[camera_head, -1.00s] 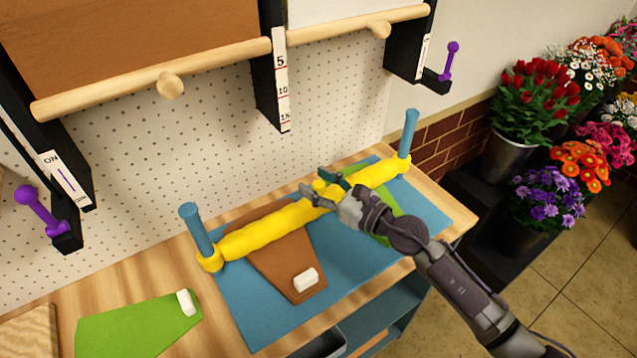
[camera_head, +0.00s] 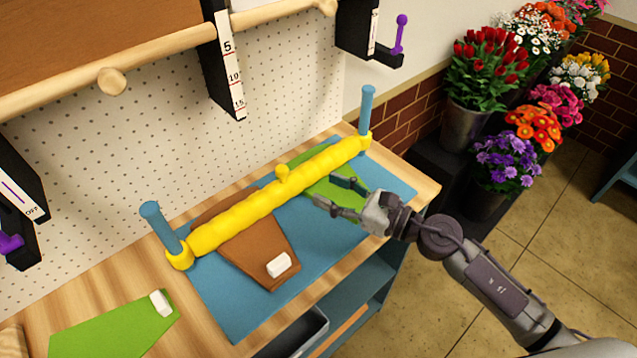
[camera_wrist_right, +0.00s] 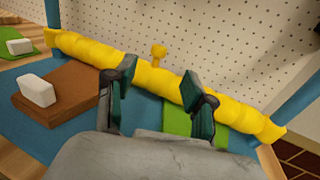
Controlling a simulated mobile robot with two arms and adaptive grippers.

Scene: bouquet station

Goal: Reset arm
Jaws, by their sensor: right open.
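My right gripper (camera_head: 338,196) is open and empty. In the head view it hangs over the right part of the blue mat (camera_head: 225,310), in front of the long yellow padded bar (camera_head: 235,220). In the right wrist view, its two fingers (camera_wrist_right: 160,105) are spread apart, with the yellow bar (camera_wrist_right: 75,50) running across behind them. A small yellow knob (camera_head: 282,172) stands up from the middle of the bar. My left gripper is not in view.
Blue posts (camera_head: 160,228) and (camera_head: 366,108) stand at the bar's ends. Brown sheet (camera_head: 255,255) with a white block (camera_head: 278,265) and green sheet (camera_head: 325,188) lie under the bar. Another green sheet (camera_head: 110,330) lies left. Flower buckets (camera_head: 462,128) stand right.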

